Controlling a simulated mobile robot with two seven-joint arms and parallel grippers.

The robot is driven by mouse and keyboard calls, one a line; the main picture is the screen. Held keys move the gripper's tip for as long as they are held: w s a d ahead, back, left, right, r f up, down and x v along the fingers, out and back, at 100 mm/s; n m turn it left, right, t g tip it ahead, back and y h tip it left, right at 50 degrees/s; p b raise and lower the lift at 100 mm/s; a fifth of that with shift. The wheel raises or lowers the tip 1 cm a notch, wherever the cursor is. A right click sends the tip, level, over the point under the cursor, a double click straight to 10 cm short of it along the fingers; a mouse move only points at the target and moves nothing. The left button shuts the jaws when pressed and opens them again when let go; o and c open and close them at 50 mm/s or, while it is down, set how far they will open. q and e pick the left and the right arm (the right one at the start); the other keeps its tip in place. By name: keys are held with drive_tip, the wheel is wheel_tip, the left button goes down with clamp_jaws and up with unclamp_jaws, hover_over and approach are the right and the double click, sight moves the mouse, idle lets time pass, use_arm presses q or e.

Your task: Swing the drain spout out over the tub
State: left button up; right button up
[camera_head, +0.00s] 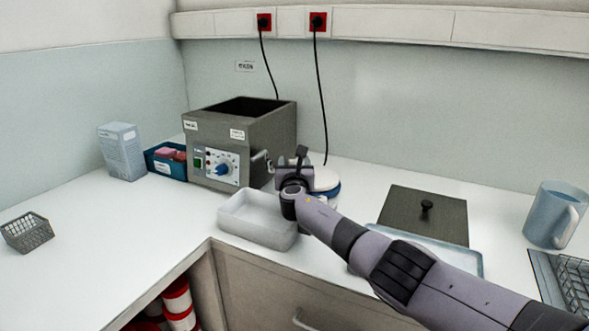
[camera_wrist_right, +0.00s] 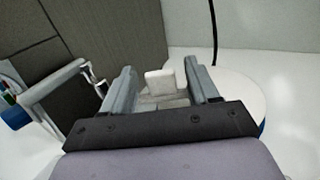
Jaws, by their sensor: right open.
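The grey machine (camera_head: 240,142) has a panel with a blue knob on its front. The shallow white tub (camera_head: 258,220) stands on the counter before its right front corner. My right gripper (camera_head: 293,168) is beside the machine's right side, behind the tub. In the right wrist view its jaws (camera_wrist_right: 160,70) are open, with a small pale block (camera_wrist_right: 160,82) seen between the fingers; I cannot tell whether they touch it. A light grey bar-like part (camera_wrist_right: 55,80) lies left of the fingers, by the machine's wall. I cannot clearly tell which part is the drain spout. My left gripper is out of view.
A white disc-topped object with a blue rim (camera_head: 327,182) stands close beside my right gripper. A blue bin (camera_head: 163,164) stands left of the machine. The left counter is mostly clear.

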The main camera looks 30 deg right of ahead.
sight(295, 162)
drive_tip(key=shift+s+a+r+p, duration=0.15)
drive_tip(key=shift+s+a+p, duration=0.15)
drive_tip(key=shift+s+p, duration=0.4)
drive_tip(key=shift+s+a, duration=0.2)
drive_tip(key=shift+s, duration=0.15)
drive_tip(key=shift+s+a+p, duration=0.3)
drive_tip(key=shift+s+p, duration=0.3)
drive_tip(key=shift+s, duration=0.05)
drive_tip(key=shift+p+v, duration=0.35)
drive_tip(key=shift+v, duration=1)
